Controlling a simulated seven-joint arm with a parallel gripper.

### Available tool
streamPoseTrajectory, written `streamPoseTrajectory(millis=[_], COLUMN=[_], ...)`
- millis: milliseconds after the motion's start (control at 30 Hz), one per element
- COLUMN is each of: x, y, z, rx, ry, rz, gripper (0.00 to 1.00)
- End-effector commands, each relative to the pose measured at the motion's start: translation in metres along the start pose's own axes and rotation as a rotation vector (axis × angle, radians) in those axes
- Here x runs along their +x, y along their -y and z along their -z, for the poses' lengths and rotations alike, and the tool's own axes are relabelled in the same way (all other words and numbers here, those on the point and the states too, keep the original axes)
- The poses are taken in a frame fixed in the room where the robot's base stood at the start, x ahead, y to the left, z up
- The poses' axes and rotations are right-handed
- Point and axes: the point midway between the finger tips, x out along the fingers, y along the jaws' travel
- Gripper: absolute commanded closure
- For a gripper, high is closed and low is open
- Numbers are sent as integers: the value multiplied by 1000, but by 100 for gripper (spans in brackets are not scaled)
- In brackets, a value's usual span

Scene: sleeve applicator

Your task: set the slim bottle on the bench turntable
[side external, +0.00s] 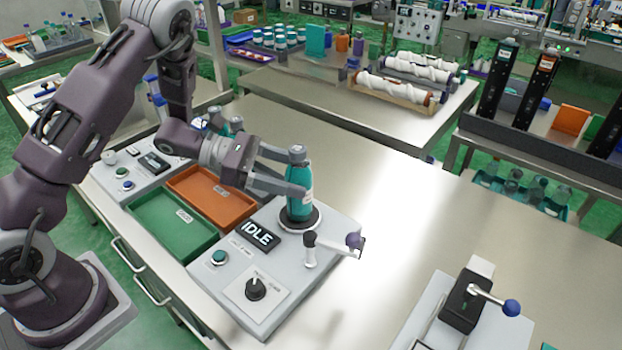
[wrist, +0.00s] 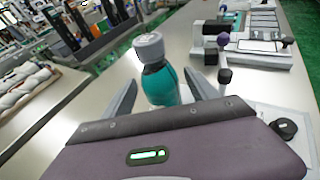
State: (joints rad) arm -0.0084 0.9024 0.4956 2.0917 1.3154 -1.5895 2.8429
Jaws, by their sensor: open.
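The slim bottle (side external: 300,192) is teal with a grey cap and stands upright on the dark round turntable (side external: 287,222) of the bench unit. My gripper (side external: 302,172) is open around it, with one finger on each side. In the wrist view the bottle (wrist: 160,80) stands between the two spread fingers (wrist: 162,95), with a visible gap on each side. Its lower part is hidden behind my gripper's body.
The bench unit has an IDLE display (side external: 256,236), a black knob (side external: 255,289) and a purple-knobbed lever (side external: 353,240) close to the bottle. An orange tray (side external: 235,205) and a green tray (side external: 150,212) lie to the left. Bare steel bench (side external: 400,190) is clear to the right.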

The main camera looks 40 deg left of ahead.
Motion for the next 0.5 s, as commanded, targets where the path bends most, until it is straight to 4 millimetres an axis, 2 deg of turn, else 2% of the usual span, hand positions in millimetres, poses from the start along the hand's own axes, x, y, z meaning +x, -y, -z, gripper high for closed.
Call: streamPoseTrajectory(millis=[100, 300, 500], x=[-30, -68, -81], y=[-2, -1, 0], z=[0, 0, 0], rx=[-1, -1, -1], ry=[2, 1, 1], rz=[-7, -4, 0], gripper=[32, 32, 32])
